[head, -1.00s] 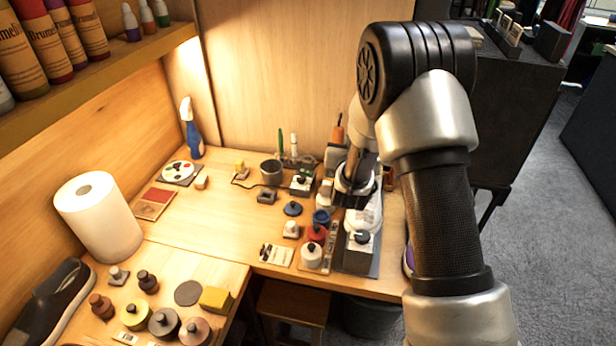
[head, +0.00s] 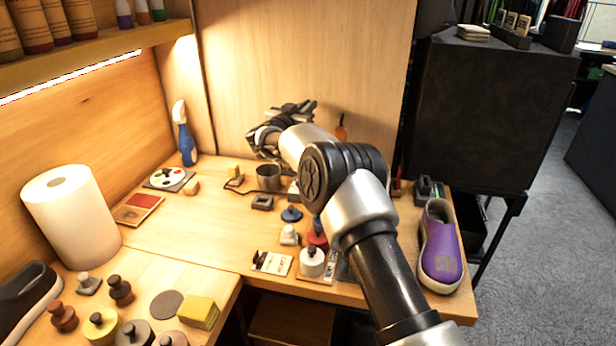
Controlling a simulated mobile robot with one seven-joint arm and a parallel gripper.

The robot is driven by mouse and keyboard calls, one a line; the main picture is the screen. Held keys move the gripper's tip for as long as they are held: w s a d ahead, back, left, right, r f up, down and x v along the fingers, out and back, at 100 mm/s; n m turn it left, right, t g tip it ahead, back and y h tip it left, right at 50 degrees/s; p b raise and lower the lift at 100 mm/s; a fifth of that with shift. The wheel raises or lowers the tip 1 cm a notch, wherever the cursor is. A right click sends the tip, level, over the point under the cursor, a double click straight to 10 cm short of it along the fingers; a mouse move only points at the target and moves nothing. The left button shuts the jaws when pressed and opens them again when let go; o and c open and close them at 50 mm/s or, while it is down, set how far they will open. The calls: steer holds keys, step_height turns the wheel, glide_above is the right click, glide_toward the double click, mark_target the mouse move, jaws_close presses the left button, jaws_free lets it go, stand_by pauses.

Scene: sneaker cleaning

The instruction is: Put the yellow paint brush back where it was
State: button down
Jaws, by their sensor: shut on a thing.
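My gripper (head: 292,113) is raised over the back of the workbench, in front of the wooden back wall. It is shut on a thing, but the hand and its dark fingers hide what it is. I cannot make out the yellow paint brush anywhere in the head view. The back of the bench just right of the cup is hidden behind my arm.
A purple sneaker (head: 440,246) stands at the bench's right end. A blue spray bottle (head: 186,142) is at the back left and a paper towel roll (head: 72,215) at the left. Small jars, including a white one (head: 311,262), stand near my arm.

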step_height(320, 180, down, 10)
steer(key=shift+r+b, duration=0.15)
steer(key=shift+b, duration=1)
steer(key=c, duration=1.8)
jaws_free()
steer(key=shift+c, duration=0.2)
